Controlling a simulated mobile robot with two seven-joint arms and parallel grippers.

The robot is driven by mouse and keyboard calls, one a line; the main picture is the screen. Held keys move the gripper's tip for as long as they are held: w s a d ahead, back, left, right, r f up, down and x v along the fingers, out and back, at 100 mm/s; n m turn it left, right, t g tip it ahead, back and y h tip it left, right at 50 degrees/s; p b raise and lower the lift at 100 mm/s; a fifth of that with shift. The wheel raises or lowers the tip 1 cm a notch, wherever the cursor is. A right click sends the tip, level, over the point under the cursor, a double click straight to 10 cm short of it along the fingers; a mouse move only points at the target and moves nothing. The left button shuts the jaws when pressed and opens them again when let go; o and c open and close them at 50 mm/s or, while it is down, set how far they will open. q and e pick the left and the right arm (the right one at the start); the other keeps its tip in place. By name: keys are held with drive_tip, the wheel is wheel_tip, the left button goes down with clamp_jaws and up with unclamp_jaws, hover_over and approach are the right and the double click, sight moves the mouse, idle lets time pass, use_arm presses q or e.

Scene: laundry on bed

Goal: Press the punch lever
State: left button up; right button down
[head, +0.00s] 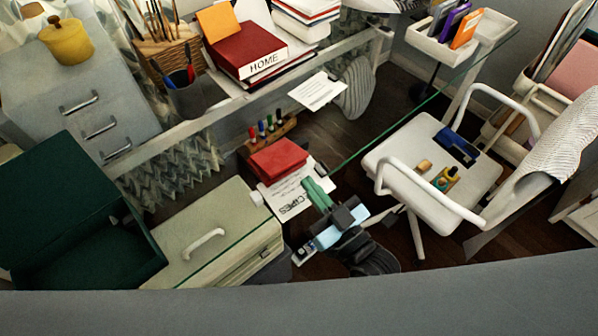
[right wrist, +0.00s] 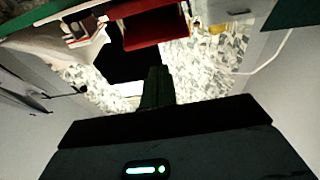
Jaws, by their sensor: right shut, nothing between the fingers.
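I cannot clearly identify a punch or its lever. A red block-shaped thing (head: 278,159) lies at the edge of a white sheet with printed letters (head: 292,199) in the head view; it may be the punch. A red thing (right wrist: 157,34) also shows at the top of the right wrist view. My right gripper (head: 314,185) has its green fingers together and empty, over the sheet and just to the lower right of the red block. In the right wrist view the fingers (right wrist: 157,75) point toward the red thing; contact cannot be told. My left gripper is not in view.
A pale drawer cabinet (head: 215,235) and a dark green box (head: 75,205) stand at the left. A row of coloured pens (head: 265,125) is behind the red block. A white chair (head: 400,160) holding a dark blue item (head: 457,147) stands at the right.

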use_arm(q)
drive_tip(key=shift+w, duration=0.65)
use_arm(e)
drive_tip(key=v, duration=0.4)
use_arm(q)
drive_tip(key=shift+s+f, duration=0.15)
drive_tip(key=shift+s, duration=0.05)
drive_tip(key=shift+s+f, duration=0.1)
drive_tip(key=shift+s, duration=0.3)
use_arm(e)
drive_tip(key=shift+s+f, duration=0.1)
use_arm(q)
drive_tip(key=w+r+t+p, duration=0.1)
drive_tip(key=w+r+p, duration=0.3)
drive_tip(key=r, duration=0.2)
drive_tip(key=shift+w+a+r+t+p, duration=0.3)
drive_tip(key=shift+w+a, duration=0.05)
use_arm(e)
drive_tip(key=s+d+f+m+g+h, duration=0.2)
drive_tip(key=s+d+f+g+h, duration=0.2)
drive_tip(key=s+d+f, duration=0.2)
drive_tip(key=s+d+f+m+g+h, duration=0.2)
drive_tip(key=s+d+f+g+h, duration=0.2)
drive_tip(key=s+d+f, duration=0.3)
drive_tip(key=s+f+h, duration=0.1)
drive_tip(key=s+f, duration=0.2)
drive_tip(key=s, duration=0.4)
drive_tip(key=shift+s+f+g, duration=0.2)
drive_tip(key=shift+s+g, duration=0.05)
drive_tip(key=shift+g, duration=0.05)
